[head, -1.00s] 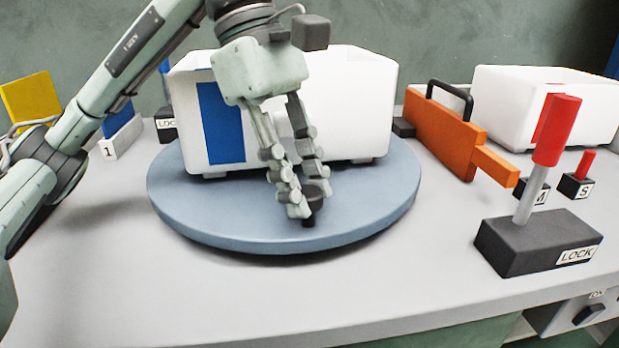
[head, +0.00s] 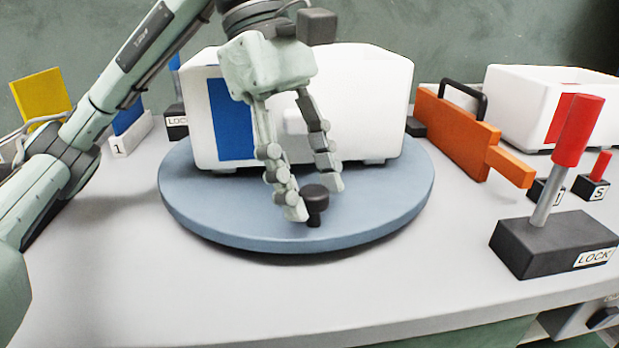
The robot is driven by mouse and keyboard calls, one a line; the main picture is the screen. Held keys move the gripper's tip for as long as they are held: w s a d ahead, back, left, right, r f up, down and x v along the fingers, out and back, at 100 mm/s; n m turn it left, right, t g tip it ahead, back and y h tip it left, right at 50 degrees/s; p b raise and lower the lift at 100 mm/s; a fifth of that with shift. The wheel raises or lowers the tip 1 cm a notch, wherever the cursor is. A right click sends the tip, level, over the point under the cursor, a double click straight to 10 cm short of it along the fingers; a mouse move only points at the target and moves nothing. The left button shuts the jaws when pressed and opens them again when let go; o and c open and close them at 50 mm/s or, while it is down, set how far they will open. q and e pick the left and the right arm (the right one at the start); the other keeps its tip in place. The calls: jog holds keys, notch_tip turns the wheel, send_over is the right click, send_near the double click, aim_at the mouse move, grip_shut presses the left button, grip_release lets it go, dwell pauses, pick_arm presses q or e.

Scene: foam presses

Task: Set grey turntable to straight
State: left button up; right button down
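The grey turntable (head: 220,222) is a round blue-grey disc on the table. A white box (head: 360,100) with a blue panel (head: 230,120) on its front stands on it, its front facing me nearly square. A short black knob (head: 315,203) stands near the turntable's front edge. My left gripper (head: 316,201) is above the front of the turntable, fingers pointing down and spread apart. One fingertip is beside the knob's left, the other behind and to its right. I cannot tell if they touch it. My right gripper is not in view.
A black LOCK base with a red-handled lever (head: 570,140) stands at the right front. An orange gate with a black handle (head: 455,135) and a second white box (head: 510,100) are at the right. Small red switches (head: 598,170) stand beyond the lever. The table front is clear.

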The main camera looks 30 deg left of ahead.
pick_arm(q)
jog(key=v, duration=1.2)
jog(key=shift+d, duration=0.1)
dwell(0.5)
